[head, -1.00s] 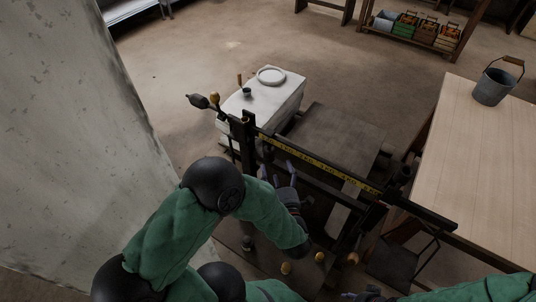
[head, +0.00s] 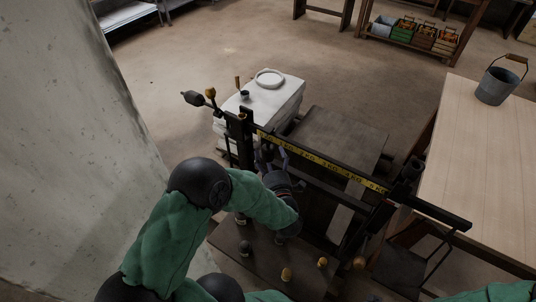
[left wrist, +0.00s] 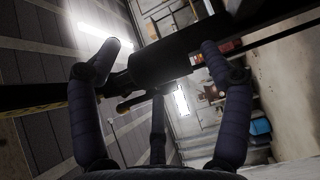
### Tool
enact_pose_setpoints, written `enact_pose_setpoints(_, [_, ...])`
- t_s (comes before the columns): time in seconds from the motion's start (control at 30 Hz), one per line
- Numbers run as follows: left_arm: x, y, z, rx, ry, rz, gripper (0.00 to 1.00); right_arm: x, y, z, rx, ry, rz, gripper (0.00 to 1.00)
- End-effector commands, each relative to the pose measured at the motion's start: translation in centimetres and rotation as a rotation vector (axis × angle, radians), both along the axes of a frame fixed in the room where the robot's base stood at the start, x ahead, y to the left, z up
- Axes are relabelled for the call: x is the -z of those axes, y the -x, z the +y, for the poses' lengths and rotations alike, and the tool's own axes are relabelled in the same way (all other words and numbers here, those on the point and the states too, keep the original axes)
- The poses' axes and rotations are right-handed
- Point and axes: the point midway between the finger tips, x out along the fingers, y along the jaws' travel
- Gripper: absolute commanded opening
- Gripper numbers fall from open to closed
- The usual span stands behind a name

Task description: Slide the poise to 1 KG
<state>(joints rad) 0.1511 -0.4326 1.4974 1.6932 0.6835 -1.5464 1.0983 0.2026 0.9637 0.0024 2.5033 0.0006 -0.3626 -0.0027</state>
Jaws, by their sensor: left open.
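The beam scale's dark beam (head: 430,209) runs from upper left to lower right in the head view. It carries a yellow strip (head: 330,165) with KG marks, hard to read singly. My left gripper (head: 270,157) is near the left end of this strip, with its fingers pointing up at the beam. In the left wrist view a dark cylinder, apparently the poise (left wrist: 163,62), lies between the open, spread fingers. I cannot tell whether either finger touches it. In the head view the poise is not clear behind the gripper. My right gripper is out of view.
A wooden table (head: 490,170) with a metal bucket (head: 494,86) is at right. A white block (head: 285,103) with a plate stands behind the beam's left end. A pale wall is at left.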

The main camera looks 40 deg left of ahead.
Motion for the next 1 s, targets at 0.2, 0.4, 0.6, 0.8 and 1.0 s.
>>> enact_pose_setpoints(0.2, [0.1, -1.4, 1.8, -0.002, 0.001, -0.001, 0.78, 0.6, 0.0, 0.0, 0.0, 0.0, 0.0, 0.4])
enact_pose_setpoints(0.4, [0.0, -1.7, 2.1, 0.0, 0.0, -0.001, 0.78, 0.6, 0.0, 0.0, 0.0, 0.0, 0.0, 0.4])
enact_pose_setpoints(0.6, [0.0, -1.7, 2.1, 0.0, 0.001, -0.001, 0.73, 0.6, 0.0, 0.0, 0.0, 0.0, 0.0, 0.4])
enact_pose_setpoints(0.8, [-0.1, -1.7, 2.1, 0.0, 0.0, -0.001, 0.16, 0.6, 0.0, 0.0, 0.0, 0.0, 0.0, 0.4])
enact_pose_setpoints(1.0, [-0.2, -1.8, 2.0, 0.0, -0.001, -0.005, 0.0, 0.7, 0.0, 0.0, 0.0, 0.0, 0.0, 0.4])
